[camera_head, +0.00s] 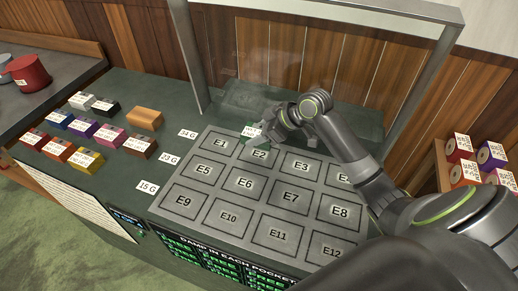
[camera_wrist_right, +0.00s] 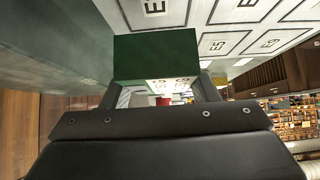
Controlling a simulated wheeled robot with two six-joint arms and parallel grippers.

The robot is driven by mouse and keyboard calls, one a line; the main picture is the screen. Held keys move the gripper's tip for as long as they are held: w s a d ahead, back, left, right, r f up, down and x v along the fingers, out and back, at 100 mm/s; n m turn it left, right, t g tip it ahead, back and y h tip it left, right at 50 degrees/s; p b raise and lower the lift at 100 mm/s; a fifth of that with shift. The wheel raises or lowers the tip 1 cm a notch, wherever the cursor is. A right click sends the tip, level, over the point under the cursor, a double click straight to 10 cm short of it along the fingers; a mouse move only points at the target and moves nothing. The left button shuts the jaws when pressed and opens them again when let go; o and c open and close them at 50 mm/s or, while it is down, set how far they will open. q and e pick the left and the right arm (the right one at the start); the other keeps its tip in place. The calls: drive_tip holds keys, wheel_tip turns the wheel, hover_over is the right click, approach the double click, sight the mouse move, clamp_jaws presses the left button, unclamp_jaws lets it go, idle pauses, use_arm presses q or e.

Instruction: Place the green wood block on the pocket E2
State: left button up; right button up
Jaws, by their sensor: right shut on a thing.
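My right gripper (camera_head: 270,133) is shut on the green wood block (camera_wrist_right: 155,55), which fills the space between its fingers in the right wrist view. In the head view the block (camera_head: 251,130) is mostly hidden behind the fingers; a green part with a white label shows. Pocket E2 (camera_head: 260,155) is a square in the top row of the grey pocket tray (camera_head: 207,179), between E1 and E3. The gripper and block appear at the far edge of E2; their height above the tray is hard to tell. My left gripper is not in view.
Several colored labeled blocks (camera_head: 84,157) stand left on the dark green table, with an orange block (camera_head: 145,118) nearby. Weight tags (camera_head: 188,134) line the tray's left side. A clear panel in a grey frame (camera_head: 189,62) stands behind. Boxes (camera_head: 464,172) sit on a right shelf.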

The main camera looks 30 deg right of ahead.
drive_tip(key=shift+f, duration=2.95)
drive_tip(key=shift+f, duration=0.15)
drive_tip(key=o, duration=1)
drive_tip(key=shift+o, duration=0.2)
drive_tip(key=shift+r+p, duration=0.3)
drive_tip(key=v, duration=1.1)
drive_tip(key=shift+s+d+r+b, duration=0.2)
drive_tip(key=shift+s+b, duration=0.15)
drive_tip(key=shift+b, duration=0.05)
